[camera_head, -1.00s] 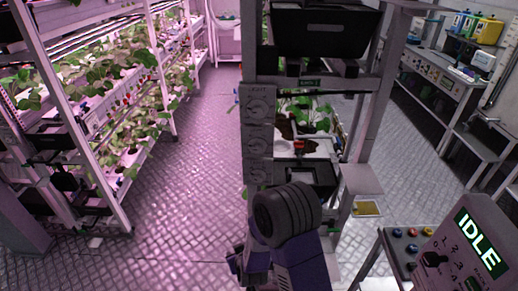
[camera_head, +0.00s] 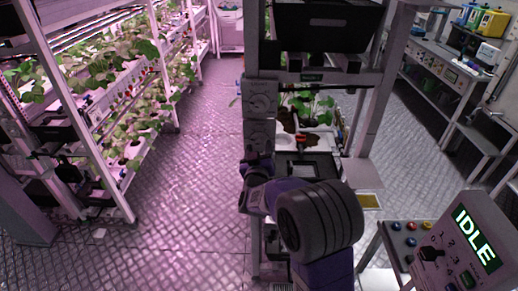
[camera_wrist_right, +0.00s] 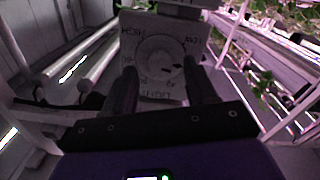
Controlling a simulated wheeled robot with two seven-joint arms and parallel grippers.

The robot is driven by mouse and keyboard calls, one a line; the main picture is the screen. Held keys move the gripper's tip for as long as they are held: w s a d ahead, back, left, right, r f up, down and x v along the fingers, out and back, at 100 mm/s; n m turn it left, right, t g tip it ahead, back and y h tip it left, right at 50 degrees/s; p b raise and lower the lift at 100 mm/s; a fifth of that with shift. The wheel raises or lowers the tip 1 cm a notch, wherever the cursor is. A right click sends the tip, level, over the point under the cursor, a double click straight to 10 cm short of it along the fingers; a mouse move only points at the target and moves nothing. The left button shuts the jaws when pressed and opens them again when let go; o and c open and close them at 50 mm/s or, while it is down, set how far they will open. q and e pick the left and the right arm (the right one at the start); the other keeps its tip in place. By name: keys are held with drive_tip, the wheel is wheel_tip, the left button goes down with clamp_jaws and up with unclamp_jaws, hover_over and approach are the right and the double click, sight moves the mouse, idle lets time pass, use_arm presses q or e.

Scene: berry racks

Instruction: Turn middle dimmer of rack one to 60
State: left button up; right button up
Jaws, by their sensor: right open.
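A pale vertical post of the near rack carries light dimmers in the head view. The upper dimmer (camera_head: 262,100) and the middle dimmer (camera_head: 258,135) show there. My right gripper (camera_head: 256,172) is low on this post, just below the middle dimmer, and covers the part beneath. In the right wrist view a round dial (camera_wrist_right: 157,58) on a pale plate appears upside down, with a dark pointer mark at its right. My right gripper (camera_wrist_right: 162,88) is open, its dark fingers at either side of the dial's lower part. Contact cannot be told. My left gripper is out of view.
A black crate (camera_head: 326,27) sits on the near rack above a plant tray. A control box reading IDLE (camera_head: 463,245) stands at the lower right. A planted rack (camera_head: 95,170) stands left, a bench (camera_head: 440,75) right.

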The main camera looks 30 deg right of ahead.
drive_tip(key=shift+w+d, duration=0.3)
drive_tip(key=shift+w, duration=0.15)
drive_tip(key=shift+c, duration=0.2)
drive_tip(key=c, duration=1)
